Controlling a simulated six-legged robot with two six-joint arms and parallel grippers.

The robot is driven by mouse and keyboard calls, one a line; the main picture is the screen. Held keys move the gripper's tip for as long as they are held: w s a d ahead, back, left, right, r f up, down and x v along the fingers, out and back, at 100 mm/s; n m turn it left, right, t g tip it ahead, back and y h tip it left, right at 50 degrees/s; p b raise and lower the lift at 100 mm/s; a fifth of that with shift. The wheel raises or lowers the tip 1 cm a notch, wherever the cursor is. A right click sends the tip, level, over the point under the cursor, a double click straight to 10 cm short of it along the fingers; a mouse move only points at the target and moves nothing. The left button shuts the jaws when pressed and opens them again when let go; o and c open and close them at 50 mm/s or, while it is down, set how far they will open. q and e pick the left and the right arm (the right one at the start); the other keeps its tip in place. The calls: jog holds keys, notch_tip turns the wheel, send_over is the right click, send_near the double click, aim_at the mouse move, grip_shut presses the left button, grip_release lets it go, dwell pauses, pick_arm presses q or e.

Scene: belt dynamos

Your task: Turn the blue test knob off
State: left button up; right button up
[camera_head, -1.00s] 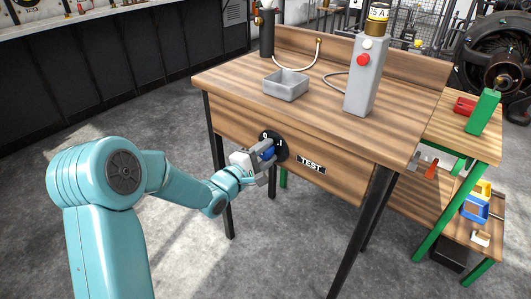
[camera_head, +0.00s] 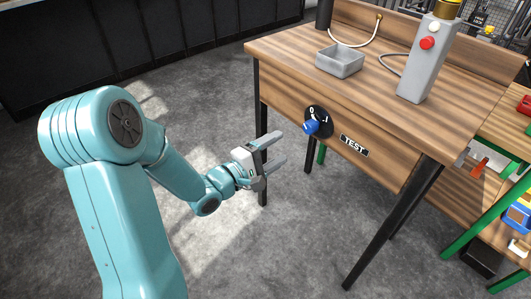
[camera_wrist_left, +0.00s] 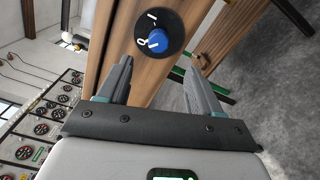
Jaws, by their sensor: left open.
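The blue test knob (camera_head: 311,127) sits on a round black dial (camera_head: 320,116) on the front board of the wooden bench, left of the TEST label (camera_head: 354,146). The dial carries white 0 and 1 marks. My left gripper (camera_head: 281,149) is open and empty, left of the knob and apart from it. In the left wrist view the knob (camera_wrist_left: 158,40) shows beyond the two spread fingers, with a white line on its face. That line seems to lie toward the 0, but it is small. My right gripper is not in view.
A grey tray (camera_head: 340,62) and a grey box with a red button (camera_head: 428,60) stand on the bench top (camera_head: 300,55). Black bench legs (camera_head: 395,225) stand below. Green-legged shelving is at the right. The floor in front is clear.

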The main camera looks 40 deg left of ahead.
pick_arm(q)
jog(key=shift+s+a, duration=0.1)
jog(key=shift+s, duration=1.5)
jog(key=w+d+f+m+g+h, duration=0.1)
jog(key=w+d+f+g+h, duration=0.15)
jog(key=d+f, duration=0.6)
jog(key=w+d+f+m+g+h, duration=0.1)
jog(key=d+f+m+g+h, duration=0.15)
jog(key=d+f, duration=0.6)
jog(key=s+d+f+m+g+y, duration=0.1)
jog(key=s+d+f+m+g, duration=0.4)
jog(key=d+f, duration=0.3)
jog(key=s+f+m+g+y, duration=0.2)
jog(key=s+f+m+g, duration=0.55)
jog(key=s, duration=0.35)
notch_tip(320, 180, up, 22)
jog(key=m+p, duration=0.2)
jog(key=p, duration=2)
jog(key=shift+s+a+r, duration=0.15)
jog(key=shift+s+a, duration=0.05)
jog(key=shift+a, duration=0.05)
